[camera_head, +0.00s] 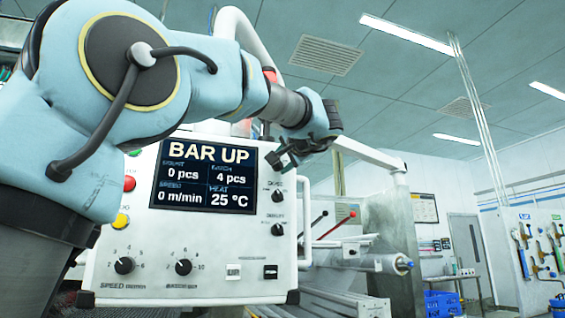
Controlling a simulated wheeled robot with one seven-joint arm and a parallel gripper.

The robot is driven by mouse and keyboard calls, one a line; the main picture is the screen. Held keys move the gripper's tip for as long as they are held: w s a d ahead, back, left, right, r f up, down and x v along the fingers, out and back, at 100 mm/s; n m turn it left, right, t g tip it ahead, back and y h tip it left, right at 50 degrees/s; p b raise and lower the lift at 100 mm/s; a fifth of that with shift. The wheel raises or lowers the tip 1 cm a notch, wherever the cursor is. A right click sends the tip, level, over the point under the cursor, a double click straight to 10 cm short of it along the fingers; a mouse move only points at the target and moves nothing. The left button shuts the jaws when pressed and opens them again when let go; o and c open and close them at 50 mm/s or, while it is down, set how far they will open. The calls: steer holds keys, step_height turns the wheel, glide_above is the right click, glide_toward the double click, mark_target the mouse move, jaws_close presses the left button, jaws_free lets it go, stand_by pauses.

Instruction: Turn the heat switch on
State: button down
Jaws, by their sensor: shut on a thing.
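A white control panel (210,235) fills the centre. Its screen (203,179) reads BAR UP, with HEAT at 25 °C and speed at 0 m/min. My gripper (279,160) is at the panel's upper right corner, beside the screen. It appears shut on a small dark knob there, mostly hidden by the jaws. Below it are two more black knobs, an upper one (277,195) and a lower one (277,229). The labels are too blurred to tell which control is the heat switch.
Two large dials, one at left (124,265) and one at right (183,267), sit low on the panel, beside a white switch (233,271) and a black switch (270,272). A white handle rail (306,220) runs along the right edge. A roller machine (370,263) stands beyond.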

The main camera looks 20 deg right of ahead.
steer(key=shift+f+m, duration=0.1)
steer(key=shift+m, duration=0.3)
steer(key=shift+m+b, duration=0.5)
steer(key=shift+m, duration=0.6)
steer(key=m, duration=0.2)
steer(key=shift+m, duration=0.3)
steer(key=m, duration=0.4)
steer(key=shift+f+m+p, duration=0.1)
steer(key=shift+m+p, duration=0.3)
steer(key=shift+m, duration=0.9)
steer(key=shift+c, duration=2.2)
jaws_free()
